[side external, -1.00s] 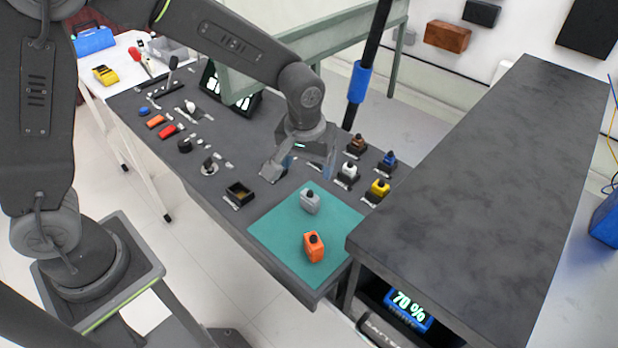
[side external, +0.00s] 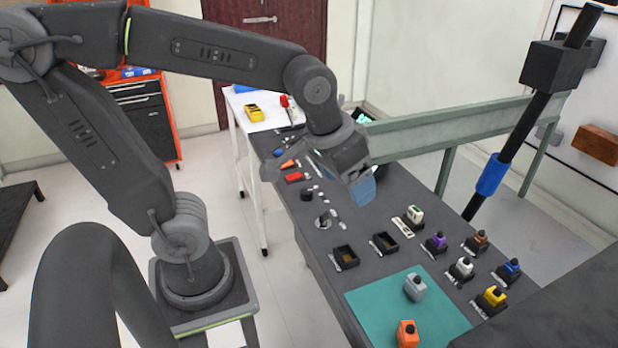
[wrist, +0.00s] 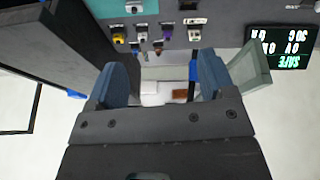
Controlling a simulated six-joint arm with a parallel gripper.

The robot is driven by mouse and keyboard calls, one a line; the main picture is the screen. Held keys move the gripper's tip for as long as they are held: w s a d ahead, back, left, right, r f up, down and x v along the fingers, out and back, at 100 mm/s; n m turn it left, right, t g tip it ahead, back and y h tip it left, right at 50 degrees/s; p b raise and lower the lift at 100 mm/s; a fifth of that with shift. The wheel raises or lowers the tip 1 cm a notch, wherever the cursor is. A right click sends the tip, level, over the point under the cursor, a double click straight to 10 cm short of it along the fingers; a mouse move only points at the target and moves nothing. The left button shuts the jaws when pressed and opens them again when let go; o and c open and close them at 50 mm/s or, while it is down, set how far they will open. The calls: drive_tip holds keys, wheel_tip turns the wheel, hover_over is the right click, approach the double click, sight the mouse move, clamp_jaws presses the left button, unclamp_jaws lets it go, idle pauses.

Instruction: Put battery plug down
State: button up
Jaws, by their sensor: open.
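My gripper (side external: 362,190) is open and empty, held in the air above the dark bench. Its two blue fingers also show apart in the wrist view (wrist: 155,88), with nothing between them. A grey plug-like block (side external: 415,288) and an orange one (side external: 407,335) stand on the teal mat (side external: 370,300), apart from the gripper. Purple (side external: 436,243), white (side external: 461,268), brown (side external: 476,241), blue (side external: 509,269) and yellow (side external: 491,298) blocks stand beside the mat. I cannot tell which one is the battery plug.
Two dark open trays (side external: 345,256) (side external: 384,243) sit behind the mat. A white block (side external: 414,215) stands nearby. A black pole with a blue sleeve (side external: 491,174) rises at the right. A dark raised surface (side external: 570,310) fills the lower right. A green rail (side external: 450,130) runs behind the bench.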

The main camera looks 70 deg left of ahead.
drive_tip(key=s+a+m+t, duration=0.1)
drive_tip(key=s, duration=0.5)
drive_tip(key=shift+a+r, duration=0.2)
drive_tip(key=shift+a, duration=0.15)
idle(0.9)
